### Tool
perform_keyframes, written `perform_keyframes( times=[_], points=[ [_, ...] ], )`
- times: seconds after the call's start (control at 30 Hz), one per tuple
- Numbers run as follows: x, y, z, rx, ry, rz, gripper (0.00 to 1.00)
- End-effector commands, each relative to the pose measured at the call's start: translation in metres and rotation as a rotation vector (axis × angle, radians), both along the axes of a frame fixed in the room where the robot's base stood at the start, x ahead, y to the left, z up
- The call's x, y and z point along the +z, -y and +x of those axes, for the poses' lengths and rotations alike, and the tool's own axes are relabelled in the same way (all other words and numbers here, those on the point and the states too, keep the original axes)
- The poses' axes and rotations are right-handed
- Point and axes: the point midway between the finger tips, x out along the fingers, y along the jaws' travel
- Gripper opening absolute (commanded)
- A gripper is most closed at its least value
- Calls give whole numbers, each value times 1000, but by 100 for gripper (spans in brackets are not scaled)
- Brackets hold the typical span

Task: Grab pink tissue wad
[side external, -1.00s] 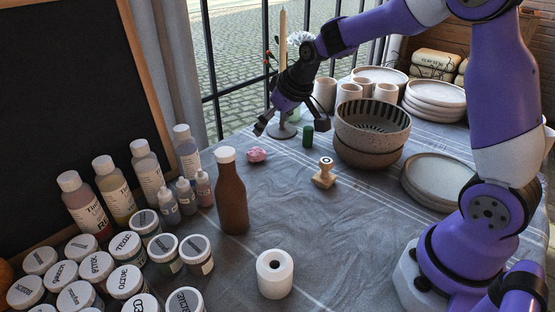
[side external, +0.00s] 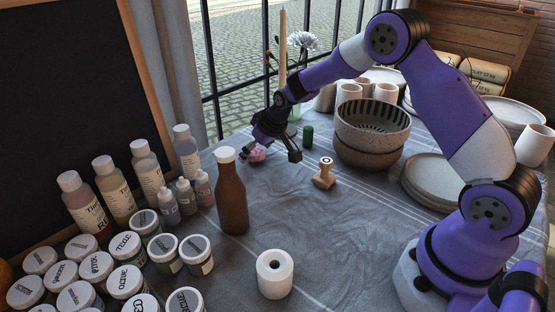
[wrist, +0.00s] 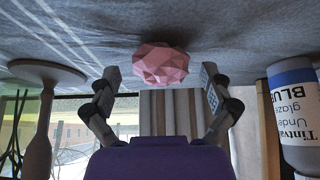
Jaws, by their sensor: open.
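The pink tissue wad (side external: 257,154) lies on the grey cloth behind the brown bottle. It is a faceted, crumpled ball. My gripper (side external: 273,156) is low over the cloth at the wad, with its fingers apart. In the wrist view the wad (wrist: 161,64) sits between and just beyond the two open fingertips of my gripper (wrist: 160,76), with gaps on both sides. Nothing is held. Part of the wad is hidden by my gripper in the side view.
The brown bottle (side external: 231,195) stands in front of the wad. A wooden stamp (side external: 324,174) and a green cylinder (side external: 308,135) are to the right, near stacked bowls (side external: 371,127). A candle holder shows in the wrist view (wrist: 47,72), and a glaze bottle (wrist: 294,115) stands opposite.

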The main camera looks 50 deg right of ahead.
Motion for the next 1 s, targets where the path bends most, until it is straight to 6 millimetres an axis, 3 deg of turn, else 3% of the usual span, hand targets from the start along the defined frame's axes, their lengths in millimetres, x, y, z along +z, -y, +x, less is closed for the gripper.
perform_keyframes(
  times=[0.13, 0.2, 0.43, 0.83, 1.0],
  points=[
    [0, 0, 0, 0, 1, 0, 93],
    [0, 0, 0, 0, 1, 0, 78],
    [1, 0, 0, 0, 0, 0, 46],
    [2, 0, 0, 0, -1, 1, 45],
    [14, 0, 0, 1, 2, 0, 45]
  ],
)
